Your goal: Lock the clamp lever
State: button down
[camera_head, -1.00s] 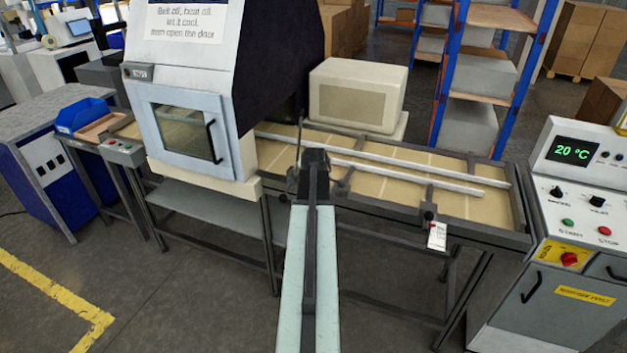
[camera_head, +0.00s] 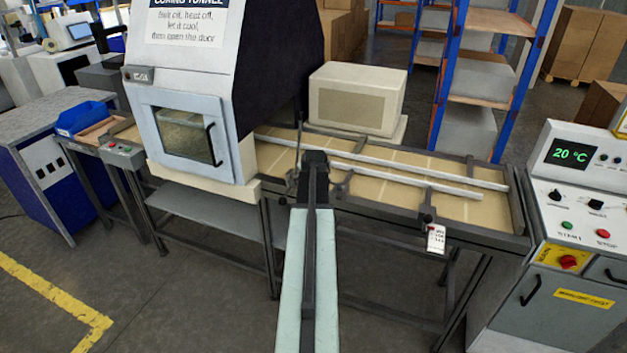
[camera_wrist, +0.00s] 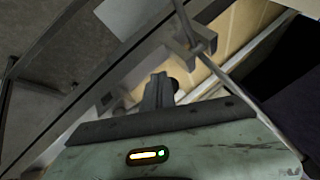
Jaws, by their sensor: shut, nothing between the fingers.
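My gripper (camera_head: 314,160) is at the near edge of the conveyor, just right of the tunnel, and is shut and empty. In the wrist view its dark fingers (camera_wrist: 160,88) point toward a grey bracket at the conveyor edge. The clamp lever seems to be the thin grey rod (camera_head: 299,150) standing up just left of my gripper. The wrist view shows this rod (camera_wrist: 184,20) rising from the bracket (camera_wrist: 197,46), close beyond the fingertips. I cannot tell whether they touch. My gripper and arm hide part of the clamp in the head view.
Two pale guide rails (camera_head: 400,178) run along the tan conveyor (camera_head: 480,207). A dark knob with a white tag (camera_head: 436,238) hangs at its near edge. The tunnel (camera_head: 185,125) with its closed door stands left. A control cabinet (camera_head: 575,230) reading 20 °C stands right.

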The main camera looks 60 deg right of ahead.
jog(key=s+a+r+p, duration=0.2)
jog(key=a+r+p, duration=0.5)
jog(key=a, duration=0.2)
jog(key=shift+s+a, duration=0.15)
jog(key=shift+a, duration=0.05)
